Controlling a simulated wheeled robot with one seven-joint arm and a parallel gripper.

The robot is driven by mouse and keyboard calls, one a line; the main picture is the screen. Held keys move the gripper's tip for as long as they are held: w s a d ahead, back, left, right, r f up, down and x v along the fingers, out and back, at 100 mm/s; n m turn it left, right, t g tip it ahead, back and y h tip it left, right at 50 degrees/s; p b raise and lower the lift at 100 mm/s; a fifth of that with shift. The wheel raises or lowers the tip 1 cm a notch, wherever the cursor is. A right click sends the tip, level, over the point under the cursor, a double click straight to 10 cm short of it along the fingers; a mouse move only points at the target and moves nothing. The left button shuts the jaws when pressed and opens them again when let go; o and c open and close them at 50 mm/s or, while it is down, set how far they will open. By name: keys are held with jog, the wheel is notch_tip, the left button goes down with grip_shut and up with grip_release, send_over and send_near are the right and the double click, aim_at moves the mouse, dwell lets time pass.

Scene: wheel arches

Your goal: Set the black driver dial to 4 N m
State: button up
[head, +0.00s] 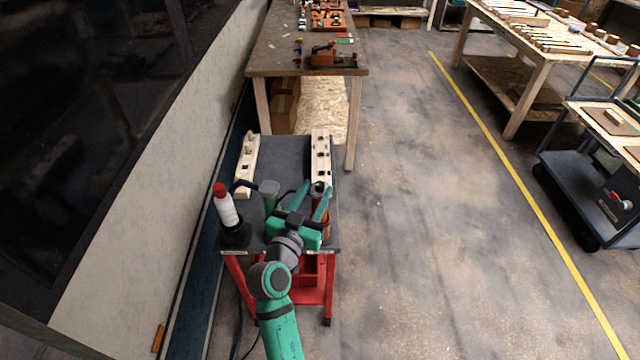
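My gripper (316,186) is over the right half of a dark-topped cart, its two teal fingers visibly spread. A small dark round-topped thing (319,188) shows between or just beyond the fingertips; I cannot tell whether they touch it or whether it is the driver dial. An orange part (327,222) shows beside the right finger, partly hidden by my gripper. A grey-green tool with a black arm (268,188) stands left of my gripper. No dial scale or setting is readable at this size.
A wall runs close on the left.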

aim_at(318, 188)
jog(key=shift+x, duration=1.75)
jog(key=shift+c, duration=0.9)
grip_shut()
